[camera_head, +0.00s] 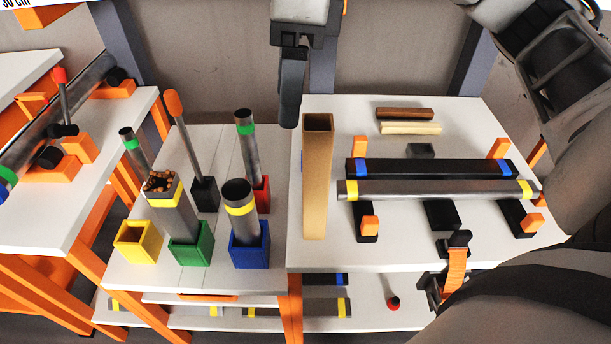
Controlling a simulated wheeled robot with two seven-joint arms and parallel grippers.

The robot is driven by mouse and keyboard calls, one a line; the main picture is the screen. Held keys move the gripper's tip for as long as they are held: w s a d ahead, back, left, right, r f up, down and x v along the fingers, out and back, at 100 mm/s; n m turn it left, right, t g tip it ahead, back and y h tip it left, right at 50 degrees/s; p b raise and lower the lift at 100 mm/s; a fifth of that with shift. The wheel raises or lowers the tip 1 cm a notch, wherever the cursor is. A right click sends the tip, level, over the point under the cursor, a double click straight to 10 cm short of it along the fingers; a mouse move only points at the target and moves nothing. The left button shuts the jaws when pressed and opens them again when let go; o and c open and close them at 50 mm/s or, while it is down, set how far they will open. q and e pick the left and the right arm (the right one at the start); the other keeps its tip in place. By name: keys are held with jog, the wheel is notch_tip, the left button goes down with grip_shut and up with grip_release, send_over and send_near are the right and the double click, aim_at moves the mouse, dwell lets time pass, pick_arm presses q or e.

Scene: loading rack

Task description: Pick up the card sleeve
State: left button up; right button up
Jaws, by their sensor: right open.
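The card sleeve (316,185) is a tall brown square tube. It stands upright on the left part of the white right-hand table, its open top facing up. My right gripper (289,112) hangs from the top middle of the head view, fingers pointing down. It is open and empty. Its fingertips appear just above and to the left of the sleeve's top, apart from it in the picture; the depth between them is hard to tell. One finger largely hides the other. My left gripper is not in view.
Right of the sleeve, a black bar (430,168) and a grey pipe (437,190) lie on orange-tipped supports. Wooden bars (404,114) lie behind. To the left, yellow (137,243), green (190,246) and blue (249,247) holders stand close, some with tubes.

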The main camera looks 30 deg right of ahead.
notch_tip(320, 180, up, 2)
jog(key=m+t+h, duration=0.1)
jog(key=h, duration=0.1)
send_over(317, 150)
jog(key=w+d, duration=0.1)
jog(key=w, duration=0.1)
notch_tip(317, 150, down, 9)
jog(key=shift+d+b, duration=0.1)
jog(key=shift+b, duration=0.85)
jog(key=shift+s+f, duration=0.1)
jog(key=shift+f, duration=2.9)
jog(key=c, duration=1.3)
jog(key=shift+r, duration=0.15)
